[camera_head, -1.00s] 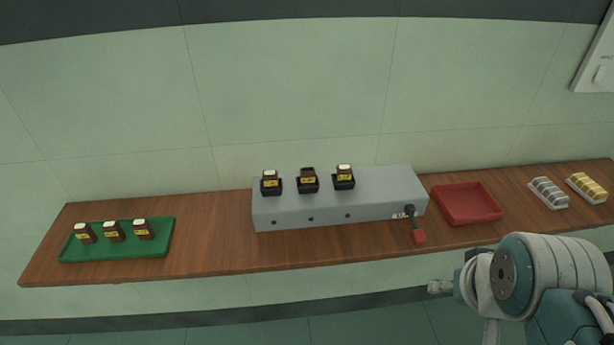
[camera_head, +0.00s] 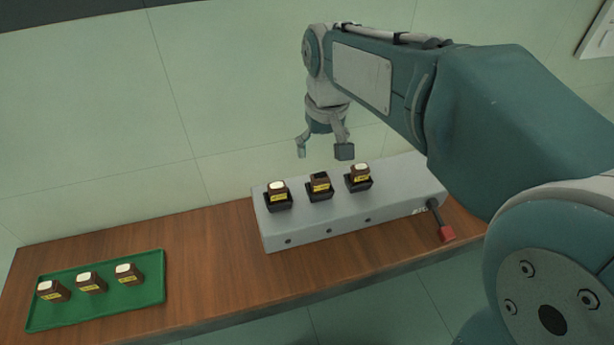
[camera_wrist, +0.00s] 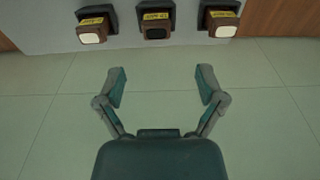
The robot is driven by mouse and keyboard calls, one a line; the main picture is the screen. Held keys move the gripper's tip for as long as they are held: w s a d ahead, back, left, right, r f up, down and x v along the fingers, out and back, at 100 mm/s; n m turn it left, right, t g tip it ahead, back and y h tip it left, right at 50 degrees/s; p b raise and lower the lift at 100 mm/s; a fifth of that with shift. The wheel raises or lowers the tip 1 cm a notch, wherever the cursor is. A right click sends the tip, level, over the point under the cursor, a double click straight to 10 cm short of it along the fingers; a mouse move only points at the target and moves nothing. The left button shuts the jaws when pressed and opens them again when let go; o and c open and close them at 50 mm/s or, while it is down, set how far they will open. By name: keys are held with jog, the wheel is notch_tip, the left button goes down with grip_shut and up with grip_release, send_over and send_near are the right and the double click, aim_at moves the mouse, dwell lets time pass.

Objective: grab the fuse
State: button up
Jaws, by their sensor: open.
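Three brown fuses with yellow labels stand upright in black sockets on a grey box (camera_head: 290,225). The left fuse (camera_head: 278,190) and right fuse (camera_head: 359,171) have white tops. The middle fuse (camera_head: 320,183) has a dark top. The wrist view shows the dark-topped fuse (camera_wrist: 157,32) at the top edge, between two white-topped ones. My gripper (camera_head: 323,153) is open and empty, pointing down above the row in the head view. In the wrist view its spread fingers (camera_wrist: 162,84) are apart from the fuses, with floor tiles seen between them.
A green tray (camera_head: 150,293) with three white-topped fuses lies on the left of the wooden bench (camera_head: 215,240). A red-handled lever (camera_head: 446,233) sticks out at the box's right front. The wall (camera_head: 90,120) is close behind. My arm covers the bench's right side.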

aim_at(319, 176)
jog(key=f, duration=0.2)
jog(key=d+f, duration=0.1)
jog(key=f, duration=0.1)
jog(key=shift+w, duration=0.15)
jog(key=f, duration=0.1)
jog(key=a+f, duration=0.1)
jog(key=f, duration=0.1)
jog(key=w+f, duration=0.1)
jog(key=f, duration=0.1)
jog(key=shift+a, duration=0.25)
jog(key=shift+d+f, duration=0.3)
jog(key=shift+f, duration=0.05)
jog(key=shift+d, duration=0.15)
jog(key=c, duration=1.1)
jog(key=shift+a, duration=0.25)
grip_shut()
